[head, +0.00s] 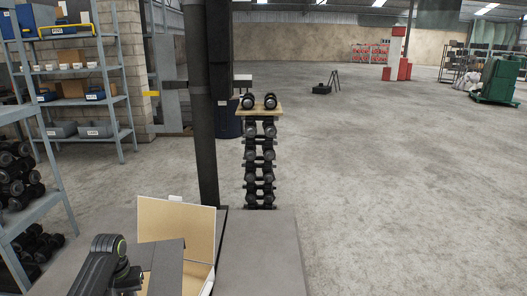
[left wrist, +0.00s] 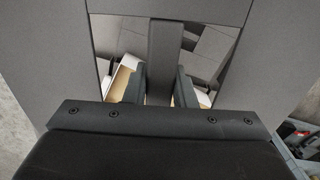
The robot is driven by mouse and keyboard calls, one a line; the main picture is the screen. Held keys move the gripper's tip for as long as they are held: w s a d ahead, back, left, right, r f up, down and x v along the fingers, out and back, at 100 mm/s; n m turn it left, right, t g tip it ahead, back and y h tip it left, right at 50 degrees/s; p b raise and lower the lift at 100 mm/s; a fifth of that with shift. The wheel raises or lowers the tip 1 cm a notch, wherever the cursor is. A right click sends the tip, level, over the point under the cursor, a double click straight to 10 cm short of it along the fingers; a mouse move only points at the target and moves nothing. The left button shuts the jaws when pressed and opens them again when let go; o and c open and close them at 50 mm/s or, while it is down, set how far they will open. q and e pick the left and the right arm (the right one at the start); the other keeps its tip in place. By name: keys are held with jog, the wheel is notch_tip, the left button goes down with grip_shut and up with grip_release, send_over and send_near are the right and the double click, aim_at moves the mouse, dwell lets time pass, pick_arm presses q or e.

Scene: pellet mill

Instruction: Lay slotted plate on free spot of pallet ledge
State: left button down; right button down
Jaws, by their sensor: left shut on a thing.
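The slotted plate (left wrist: 163,45) is dark grey and flat, with openings on both sides of a middle bar. It fills much of the left wrist view. My left gripper (left wrist: 163,92) is shut on the middle bar, one finger on each side. In the head view my left arm comes in at the bottom left, and a grey panel, apparently the plate (head: 166,266), shows beside it in front of an open cardboard box. The fingertips are hidden there. I cannot make out the pallet ledge for certain. My right gripper is not in view.
The open cardboard box (head: 190,226) stands close to the plate. A grey flat surface (head: 262,250) lies to its right. Beyond stand a dark post (head: 199,110) and a dumbbell rack (head: 260,160). Shelving (head: 110,80) stands at left. The floor at right is open.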

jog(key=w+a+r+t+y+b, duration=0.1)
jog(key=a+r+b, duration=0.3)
jog(key=b, duration=1.5)
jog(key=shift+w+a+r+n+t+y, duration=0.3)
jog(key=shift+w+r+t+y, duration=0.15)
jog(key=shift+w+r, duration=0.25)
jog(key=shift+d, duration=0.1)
